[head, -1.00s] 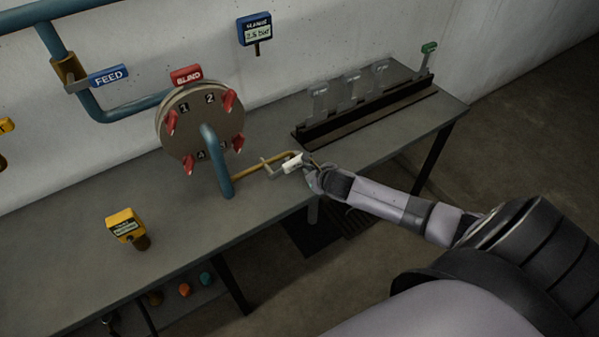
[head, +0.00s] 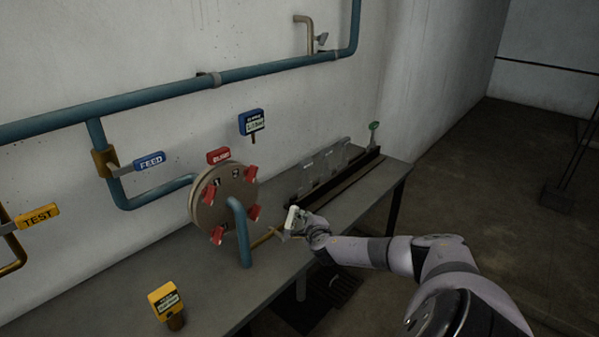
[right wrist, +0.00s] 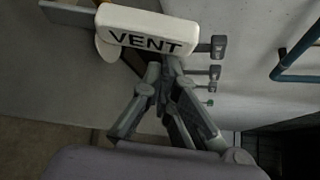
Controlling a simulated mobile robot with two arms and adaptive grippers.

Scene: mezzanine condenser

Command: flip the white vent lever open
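The white vent lever (head: 291,217) stands roughly upright at the end of a thin brass pipe (head: 264,239), right of the round blind flange. In the right wrist view its white handle (right wrist: 147,30), lettered VENT, fills the upper left. My right gripper (head: 304,224) is right at the lever, on its right side. In the right wrist view its fingers (right wrist: 166,66) come together just below the handle's lower edge. They look shut with nothing between them; the handle hides the very tips, so contact is unclear. My left gripper is out of view.
The flange (head: 222,197) with red clamps and a blue pipe (head: 240,235) stand close left of the lever. A dark rack (head: 335,180) with clear plates lies behind it on the grey bench (head: 215,285). A yellow tag (head: 165,300) stands at the front left.

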